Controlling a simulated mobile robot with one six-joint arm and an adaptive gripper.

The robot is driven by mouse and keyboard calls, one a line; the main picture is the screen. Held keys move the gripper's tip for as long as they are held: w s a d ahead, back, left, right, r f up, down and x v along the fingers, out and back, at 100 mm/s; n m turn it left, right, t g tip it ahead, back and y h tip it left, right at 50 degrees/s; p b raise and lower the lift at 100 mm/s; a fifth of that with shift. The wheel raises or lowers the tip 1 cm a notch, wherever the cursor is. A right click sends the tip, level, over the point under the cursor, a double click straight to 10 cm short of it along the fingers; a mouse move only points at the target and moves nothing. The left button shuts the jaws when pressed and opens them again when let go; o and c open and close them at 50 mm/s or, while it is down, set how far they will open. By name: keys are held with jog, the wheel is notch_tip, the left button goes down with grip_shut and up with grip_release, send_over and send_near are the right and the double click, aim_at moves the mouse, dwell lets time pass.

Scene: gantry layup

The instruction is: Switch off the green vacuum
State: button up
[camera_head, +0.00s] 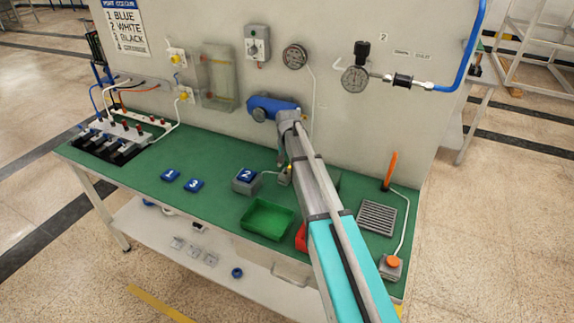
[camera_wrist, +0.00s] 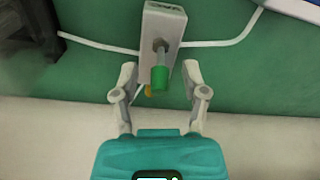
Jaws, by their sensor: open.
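A small grey switch box (camera_wrist: 160,35) with a lever ending in a green cap (camera_wrist: 162,75) stands on the green bench top in the wrist view. White tubes run from it to both sides. A bit of yellow shows beside the cap. My gripper (camera_wrist: 160,85) is open, with one finger on each side of the box and the green cap between them. I cannot tell whether either finger touches it. In the head view my gripper (camera_head: 283,162) is low over the bench, and a small grey and yellow piece (camera_head: 286,177) shows beside it, partly hidden by my arm.
A grey block marked 2 (camera_head: 246,181) and a green tray (camera_head: 267,219) are left of my arm. A red object (camera_head: 301,237) is partly hidden. A grate (camera_head: 377,217) and an orange button box (camera_head: 391,265) are at right.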

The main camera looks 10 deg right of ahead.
grip_shut()
